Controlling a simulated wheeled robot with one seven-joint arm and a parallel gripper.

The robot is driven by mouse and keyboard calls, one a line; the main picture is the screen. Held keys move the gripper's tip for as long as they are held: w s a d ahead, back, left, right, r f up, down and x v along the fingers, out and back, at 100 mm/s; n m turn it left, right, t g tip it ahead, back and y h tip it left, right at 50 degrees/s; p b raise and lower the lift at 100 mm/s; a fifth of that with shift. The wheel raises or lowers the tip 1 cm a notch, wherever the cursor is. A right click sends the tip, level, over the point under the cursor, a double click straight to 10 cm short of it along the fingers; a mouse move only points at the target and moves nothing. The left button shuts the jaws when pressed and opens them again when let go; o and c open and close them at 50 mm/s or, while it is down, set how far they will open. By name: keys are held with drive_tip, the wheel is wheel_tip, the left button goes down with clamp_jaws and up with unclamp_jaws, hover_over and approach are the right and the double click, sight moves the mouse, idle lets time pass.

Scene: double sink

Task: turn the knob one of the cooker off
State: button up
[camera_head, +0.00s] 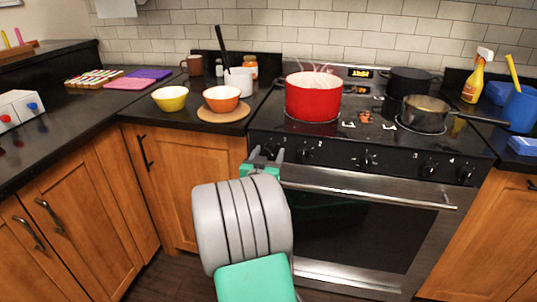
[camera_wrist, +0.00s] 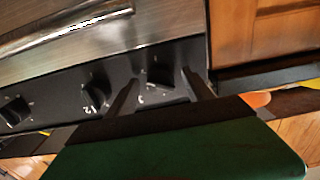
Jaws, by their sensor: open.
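The cooker (camera_head: 340,225) has a black front panel with a row of dark knobs. Knob one (camera_wrist: 158,71) is the end knob of the row, beside the wooden cabinet. In the wrist view it shows between the tips of my gripper (camera_wrist: 160,78), whose two dark fingers are spread apart. I cannot tell whether either finger touches it. In the head view my gripper (camera_head: 267,154) is at the left end of the panel and largely hides that knob. Knob two (camera_head: 307,150) is just to its right and also shows in the wrist view (camera_wrist: 95,88).
A red pot (camera_head: 313,98), a dark pan (camera_head: 423,114) and a black pot (camera_head: 410,82) stand on the cooktop. The oven handle (camera_head: 370,198) runs below the knobs. Bowls stand on the left counter; a yellow spray bottle (camera_head: 474,80) stands right.

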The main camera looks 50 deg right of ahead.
drive_tip(key=shift+c, duration=0.6)
clamp_jaws()
drive_tip(key=shift+n, duration=0.4)
drive_tip(key=n+p, duration=0.1)
drive_tip(key=n, duration=0.4)
drive_tip(key=shift+r, duration=0.1)
drive_tip(key=n+p, duration=0.2)
drive_tip(key=n, duration=0.4)
drive_tip(key=shift+s+r+n+p, duration=0.1)
drive_tip(key=shift+r+n+p, duration=0.05)
drive_tip(key=shift+n+p, duration=0.2)
drive_tip(key=n+p, duration=0.4)
drive_tip(key=n, duration=0.2)
drive_tip(key=shift+n, duration=0.25)
drive_tip(key=n+p, duration=0.3)
drive_tip(key=n, duration=0.1)
drive_tip(key=shift+n, duration=0.4)
